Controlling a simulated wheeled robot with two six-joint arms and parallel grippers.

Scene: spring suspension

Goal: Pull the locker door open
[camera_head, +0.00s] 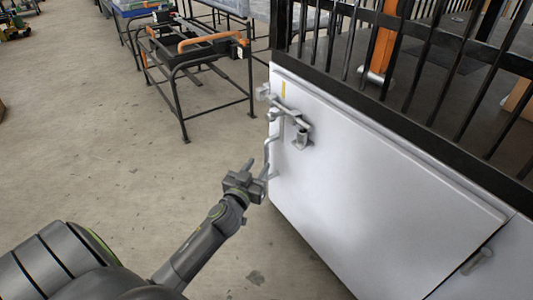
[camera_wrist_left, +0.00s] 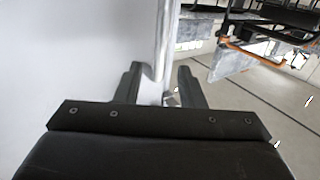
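The white locker door (camera_head: 375,185) fills the right half of the head view; I cannot tell whether it stands slightly ajar. A grey tubular handle (camera_head: 269,157) is near its left edge, below a metal latch (camera_head: 300,135). My left gripper (camera_head: 257,170) is at the lower part of the handle. In the left wrist view the handle bar (camera_wrist_left: 164,38) comes down between the open fingers of my left gripper (camera_wrist_left: 160,80), with a gap showing on each side. The bar's lower end is partly hidden by the gripper. My right gripper is not in view.
Black railing bars (camera_head: 420,60) run above the door. A second bolt (camera_head: 478,260) is at the lower right on the white panel. A metal-framed cart (camera_head: 190,60) with orange handles stands at the back. The concrete floor (camera_head: 110,150) left of the door is clear.

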